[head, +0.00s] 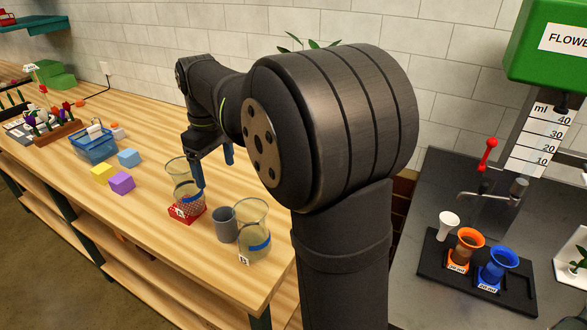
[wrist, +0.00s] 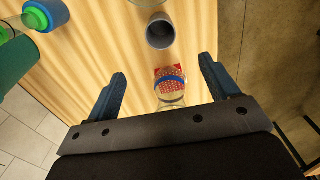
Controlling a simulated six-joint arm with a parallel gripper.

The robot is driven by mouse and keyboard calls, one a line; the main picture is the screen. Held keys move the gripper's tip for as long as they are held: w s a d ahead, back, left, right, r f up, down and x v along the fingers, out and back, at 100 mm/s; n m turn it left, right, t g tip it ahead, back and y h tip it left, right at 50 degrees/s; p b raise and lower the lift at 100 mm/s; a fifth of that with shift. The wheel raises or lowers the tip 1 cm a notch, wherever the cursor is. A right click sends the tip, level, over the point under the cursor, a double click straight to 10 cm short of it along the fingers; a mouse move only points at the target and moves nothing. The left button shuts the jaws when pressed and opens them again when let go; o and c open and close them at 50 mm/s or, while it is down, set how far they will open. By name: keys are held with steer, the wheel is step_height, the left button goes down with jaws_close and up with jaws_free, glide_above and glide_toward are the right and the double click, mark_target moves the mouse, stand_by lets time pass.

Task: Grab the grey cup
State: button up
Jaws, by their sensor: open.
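The grey cup (head: 224,224) stands upright on the wooden table between two glass vases in the head view. In the wrist view the grey cup (wrist: 160,32) is near the top centre, beyond my fingertips, with its dark open mouth showing. My gripper (head: 214,166) is open above the table, behind and over the glass vase on the red base. Its two blue fingers show apart in the wrist view (wrist: 162,82), with nothing gripped. It is apart from the grey cup.
A glass vase (head: 180,170) on a red base (head: 187,213) stands left of the cup. Another glass vase (head: 253,225) with a blue band stands close at its right. Yellow, purple and blue blocks (head: 122,182) and a blue basket (head: 93,146) lie farther left.

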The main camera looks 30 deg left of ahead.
glide_toward(225, 220)
steer(key=s+d+f, duration=0.2)
steer(key=shift+w+f, duration=0.1)
steer(key=shift+f, duration=2.65)
steer(key=c, duration=1.1)
